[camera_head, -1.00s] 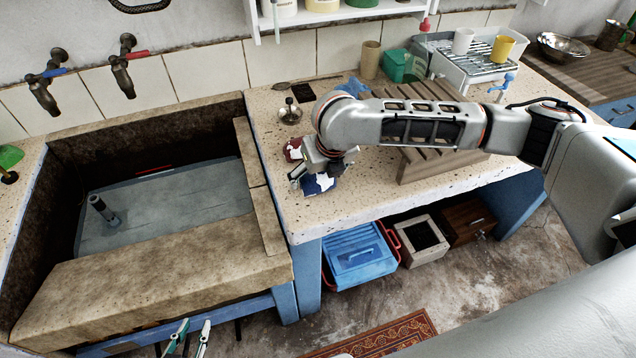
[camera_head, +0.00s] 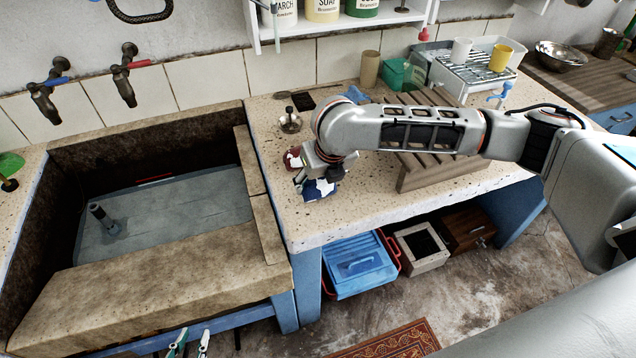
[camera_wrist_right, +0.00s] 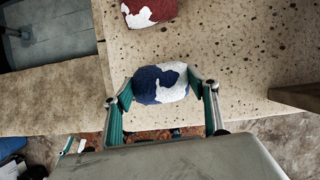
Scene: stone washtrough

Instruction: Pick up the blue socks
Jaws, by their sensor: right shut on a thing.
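The blue socks (camera_wrist_right: 160,84), a rolled bundle in blue and white, sit between the two teal-padded fingers of my right gripper (camera_wrist_right: 163,92), which is shut on them. In the head view the blue socks (camera_head: 320,189) are at the front edge of the stone counter, partly covered by the right gripper (camera_head: 312,180). I cannot tell whether they touch the counter. My left gripper (camera_head: 189,343) is low at the bottom edge of the head view, its fingers apart and empty.
A red and white sock bundle (camera_wrist_right: 150,12) lies on the counter (camera_wrist_right: 225,45) just behind the blue one. A slatted wooden rack (camera_head: 420,172) stands to the right. The stone trough (camera_head: 190,245) is at left. A blue crate (camera_head: 358,262) is below the counter.

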